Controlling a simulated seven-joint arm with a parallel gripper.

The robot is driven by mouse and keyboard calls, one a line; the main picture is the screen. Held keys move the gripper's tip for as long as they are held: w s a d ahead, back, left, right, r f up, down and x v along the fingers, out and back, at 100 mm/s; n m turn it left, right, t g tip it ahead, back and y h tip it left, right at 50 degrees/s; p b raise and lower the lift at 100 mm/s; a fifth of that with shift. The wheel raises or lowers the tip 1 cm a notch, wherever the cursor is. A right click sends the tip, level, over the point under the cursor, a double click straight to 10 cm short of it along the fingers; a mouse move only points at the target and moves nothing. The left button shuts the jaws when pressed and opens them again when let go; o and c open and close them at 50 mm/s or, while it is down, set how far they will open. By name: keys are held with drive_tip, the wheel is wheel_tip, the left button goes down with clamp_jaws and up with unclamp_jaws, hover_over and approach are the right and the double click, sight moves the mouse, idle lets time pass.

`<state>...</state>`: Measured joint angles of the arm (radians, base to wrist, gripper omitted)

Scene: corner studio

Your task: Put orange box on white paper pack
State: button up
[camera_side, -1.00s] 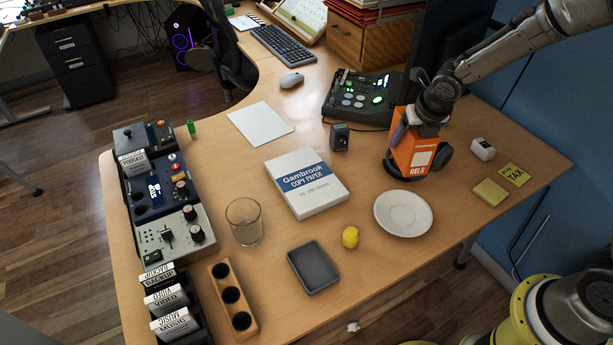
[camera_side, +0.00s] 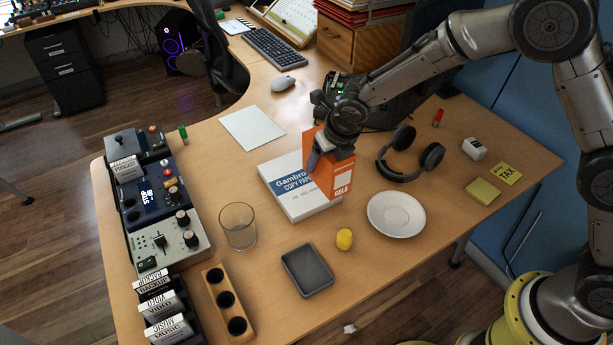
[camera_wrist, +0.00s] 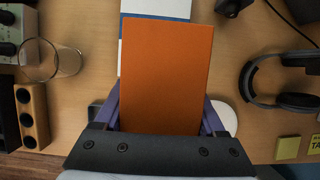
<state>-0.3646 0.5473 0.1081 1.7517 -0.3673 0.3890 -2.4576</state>
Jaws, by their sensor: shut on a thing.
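The orange box (camera_side: 339,180), marked "GELS", is held upright in my gripper (camera_side: 318,158), which is shut on it. In the side view it is over the right part of the white paper pack (camera_side: 287,199) and covers some of its label. I cannot tell whether its bottom touches the pack. In the wrist view the orange box (camera_wrist: 166,75) fills the middle between the two fingers of my gripper (camera_wrist: 161,118). Part of the paper pack (camera_wrist: 156,7) shows beyond it; the rest is hidden.
Black headphones (camera_side: 404,160) and a white saucer (camera_side: 396,215) lie right of the pack. A glass (camera_side: 238,226) stands left, a grey tray (camera_side: 306,270) and yellow object (camera_side: 344,239) in front. A white sheet (camera_side: 252,127) lies behind left.

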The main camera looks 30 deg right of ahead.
drive_tip(key=w+f, duration=0.1)
drive_tip(key=f, duration=0.1)
drive_tip(key=w+a+f, duration=0.1)
drive_tip(key=w+f, duration=0.3)
drive_tip(key=shift+a+f, duration=0.1)
drive_tip(key=shift+a, duration=0.15)
drive_tip(key=shift+f, duration=1.35)
drive_tip(key=shift+f, duration=0.15)
drive_tip(key=o, duration=1.5)
drive_tip(key=shift+f, duration=0.1)
drive_tip(key=shift+o, duration=0.2)
